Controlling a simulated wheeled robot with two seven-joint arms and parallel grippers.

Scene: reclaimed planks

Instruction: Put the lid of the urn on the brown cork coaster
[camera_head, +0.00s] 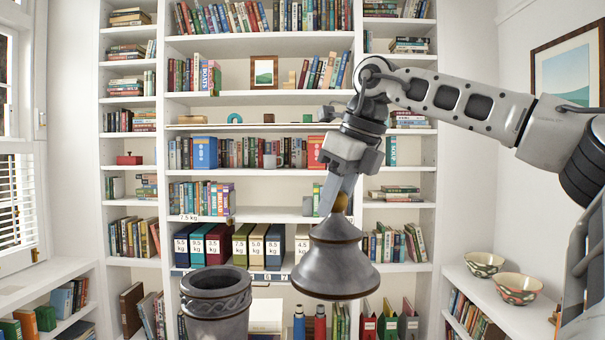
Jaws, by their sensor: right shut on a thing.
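My right gripper (336,196) comes in from the right and points down, shut on the small brown knob of the urn's lid. The lid (336,262) is a dark grey-brown bell shape with a wide rim. It hangs roughly upright in the air, to the right of the urn and apart from it. The urn (216,308) is grey with a braided band below its rim. Its top is open and its lower part is cut off by the bottom edge. I see no brown cork coaster. My left gripper is not in view.
A white bookcase (265,98) full of books fills the back wall. Several labelled weight boxes (245,246) stand on a shelf behind the lid and urn. Two patterned bowls (517,288) sit on a low white shelf at the right. A window (18,170) is at the left.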

